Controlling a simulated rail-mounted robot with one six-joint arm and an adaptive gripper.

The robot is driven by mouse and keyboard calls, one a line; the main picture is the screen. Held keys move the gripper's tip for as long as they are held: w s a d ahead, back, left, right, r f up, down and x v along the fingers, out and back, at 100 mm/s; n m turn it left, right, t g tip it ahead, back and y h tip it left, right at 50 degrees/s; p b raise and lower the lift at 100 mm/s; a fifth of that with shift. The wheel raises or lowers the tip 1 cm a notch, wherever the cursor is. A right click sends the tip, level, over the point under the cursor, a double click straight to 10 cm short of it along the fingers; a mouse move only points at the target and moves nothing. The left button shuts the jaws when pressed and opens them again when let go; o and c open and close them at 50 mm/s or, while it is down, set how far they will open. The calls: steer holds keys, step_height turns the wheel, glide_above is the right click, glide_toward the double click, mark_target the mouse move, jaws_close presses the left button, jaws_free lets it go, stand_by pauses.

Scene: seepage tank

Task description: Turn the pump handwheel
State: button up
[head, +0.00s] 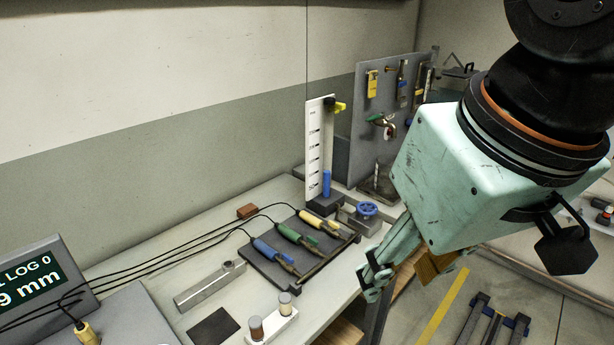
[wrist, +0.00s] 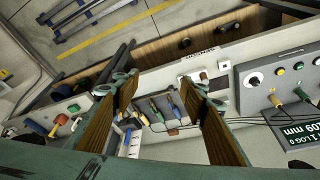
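The pump handwheel is a small blue wheel (head: 367,209) on a grey block at the bench's right end, beside the gauge. My gripper (head: 370,277) hangs in front of the bench's right edge, below and apart from the wheel in the head picture. It also shows in the wrist view (wrist: 155,84), where its two wood-faced fingers stand wide apart with nothing between them. I cannot surely pick out the wheel in the wrist view. The white gauge (head: 315,150) with a blue column stands just left of the wheel.
A dark tray (head: 262,268) with blue, green and yellow cabled tools lies left of the wheel. A grey pegboard (head: 358,120) with hung tools stands behind. A white two-post holder (head: 262,330) and display panel (head: 35,280) are nearer.

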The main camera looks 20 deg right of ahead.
steer(key=o, duration=0.5)
steer(key=shift+c, duration=0.2)
steer(key=shift+o, duration=0.2)
steer(key=shift+w+d+r+p, duration=0.1)
steer(key=shift+w+r+p, duration=0.3)
steer(key=shift+w, duration=0.3)
steer(key=w+d+r+m+g+p, duration=0.1)
steer(key=w+d+r+m+p, duration=0.2)
steer(key=w, duration=0.9)
steer(key=m+g+p, duration=0.3)
steer(key=m+p, duration=0.3)
steer(key=p, duration=0.6)
glide_above(367, 207)
step_height(367, 207, down, 14)
steer(key=shift+w+f, duration=0.1)
steer(key=shift+f, duration=0.1)
steer(key=shift+f, duration=0.1)
steer(key=shift+f, duration=6.8)
